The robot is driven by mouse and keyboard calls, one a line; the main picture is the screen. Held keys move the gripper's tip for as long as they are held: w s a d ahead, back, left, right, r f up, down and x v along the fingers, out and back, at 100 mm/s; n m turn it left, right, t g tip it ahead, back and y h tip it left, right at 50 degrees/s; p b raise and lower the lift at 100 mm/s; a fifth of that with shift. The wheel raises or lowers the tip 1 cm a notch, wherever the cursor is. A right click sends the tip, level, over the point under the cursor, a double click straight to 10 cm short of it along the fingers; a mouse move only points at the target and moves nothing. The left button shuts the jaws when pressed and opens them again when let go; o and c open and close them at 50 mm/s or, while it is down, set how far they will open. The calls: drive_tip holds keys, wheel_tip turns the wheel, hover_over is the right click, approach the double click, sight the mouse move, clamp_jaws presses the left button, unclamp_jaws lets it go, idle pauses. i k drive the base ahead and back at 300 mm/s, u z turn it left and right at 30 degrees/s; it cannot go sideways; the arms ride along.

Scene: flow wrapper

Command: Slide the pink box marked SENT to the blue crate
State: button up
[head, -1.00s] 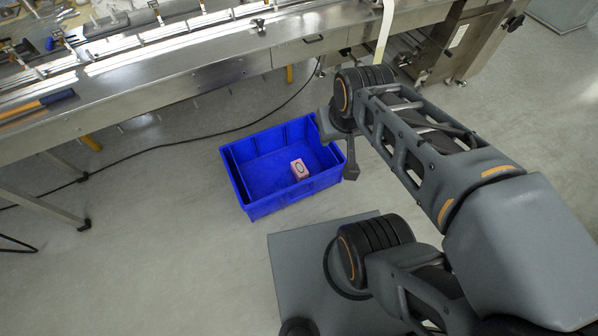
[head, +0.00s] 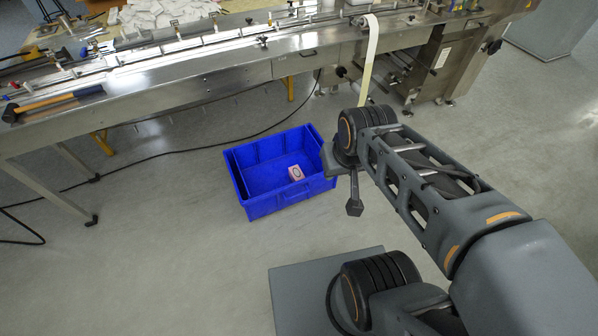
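The pink box (head: 296,173) lies inside the blue crate (head: 262,206), on its floor towards the right side. A dark oval mark shows on its pale face, but the lettering is too small to read. The blue crate stands on the grey floor in front of the steel machine. My gripper (head: 354,207) hangs just right of the crate, pointing down, apart from the pink box. Its fingers are small and dark here, and I cannot tell whether they are open or shut.
The long steel flow wrapper (head: 200,75) runs across the back. A hammer (head: 55,102) lies on its left end. A pale strip (head: 369,60) hangs from the machine behind my arm. A black cable (head: 150,150) crosses the floor behind the crate. Floor left of the crate is clear.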

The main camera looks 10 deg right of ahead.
sight(295, 174)
drive_tip(key=z, duration=0.15)
drive_tip(key=i, duration=1.4)
drive_tip(key=u, duration=0.6)
